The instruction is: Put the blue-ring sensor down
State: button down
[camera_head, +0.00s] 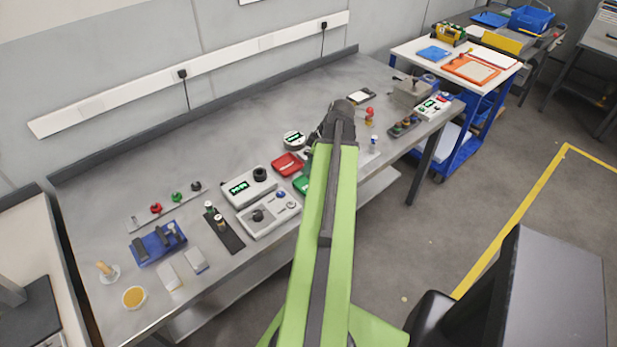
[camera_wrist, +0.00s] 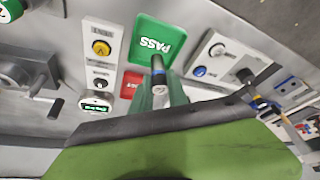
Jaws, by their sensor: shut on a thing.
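My gripper (camera_wrist: 158,92) is shut on the blue-ring sensor (camera_wrist: 157,68), a slim grey-black cylinder with a blue band, in the wrist view. The sensor's tip overlaps the near edge of the green PASS tray (camera_wrist: 158,40); its height above the tray is unclear. A red tray (camera_wrist: 131,86) lies just left of the sensor. In the head view my gripper (camera_head: 337,118) is over the bench, and the arm hides the held sensor. The red tray (camera_head: 286,164) and part of the green tray (camera_head: 301,184) show left of the arm.
Left of the arm on the bench (camera_head: 130,210) stand a green-display box (camera_head: 248,188), a knob panel (camera_head: 268,216) and a blue rack (camera_head: 157,243). The back-left bench is mostly clear.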

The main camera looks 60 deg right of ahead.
notch_tip(320, 180, down, 4)
jog(key=b, duration=0.4)
jog(key=shift+f, duration=0.2)
jog(key=shift+r, duration=0.25)
jog(key=shift+f, duration=0.25)
jog(key=c, duration=1.3)
grip_release()
jog(key=shift+r, duration=0.1)
jog(key=p+v, duration=1.1)
jog(key=v, duration=0.1)
jog(key=shift+r, duration=0.2)
